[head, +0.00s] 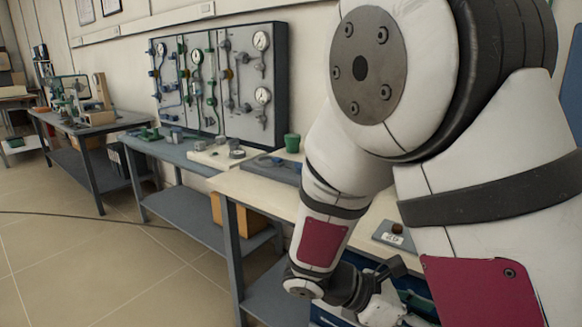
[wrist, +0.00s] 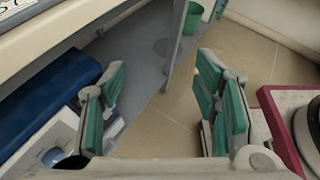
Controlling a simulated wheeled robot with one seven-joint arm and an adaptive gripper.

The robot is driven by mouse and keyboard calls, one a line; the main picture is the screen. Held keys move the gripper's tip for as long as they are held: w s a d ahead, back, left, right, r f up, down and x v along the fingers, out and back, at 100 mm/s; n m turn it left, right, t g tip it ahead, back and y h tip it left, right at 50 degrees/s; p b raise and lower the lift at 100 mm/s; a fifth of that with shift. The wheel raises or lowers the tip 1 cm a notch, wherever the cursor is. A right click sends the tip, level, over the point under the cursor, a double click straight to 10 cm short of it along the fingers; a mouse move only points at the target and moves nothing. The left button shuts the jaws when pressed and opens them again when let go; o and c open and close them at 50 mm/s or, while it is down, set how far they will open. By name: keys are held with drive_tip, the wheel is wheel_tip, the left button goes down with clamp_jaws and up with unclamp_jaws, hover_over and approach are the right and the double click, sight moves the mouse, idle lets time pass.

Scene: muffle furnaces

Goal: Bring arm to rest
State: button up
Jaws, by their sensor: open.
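My gripper (wrist: 160,100) shows in the wrist view with its two green-padded fingers spread wide apart. Nothing is between them; the grey lower shelf and tan floor tiles show through the gap. In the head view my white arm fills the right side and bends down in front of the near bench (head: 255,190). Its wrist end is low, near the bench's front edge, and the fingers cannot be made out clearly there.
A blue and white machine (wrist: 55,120) stands close on the left in the wrist view. A green bin (wrist: 192,18) is at the top. In the head view a gauge panel (head: 283,85) stands behind the benches, with a green cup (head: 292,143) nearby.

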drive_tip(key=s+d+r+m+g+y, duration=0.1)
drive_tip(key=s+r+m+g+y, duration=0.1)
drive_tip(key=s+r+m+y, duration=0.75)
drive_tip(key=s+a+r+m+t+y, duration=0.2)
drive_tip(key=s+a+m+t+y, duration=0.3)
drive_tip(key=s+m, duration=0.55)
wheel_tip(320, 180, up, 25)
drive_tip(key=s+n+t+h+p, duration=0.1)
drive_tip(key=s+n+t+p, duration=0.1)
drive_tip(key=p, duration=2.2)
drive_tip(key=shift+a, duration=0.25)
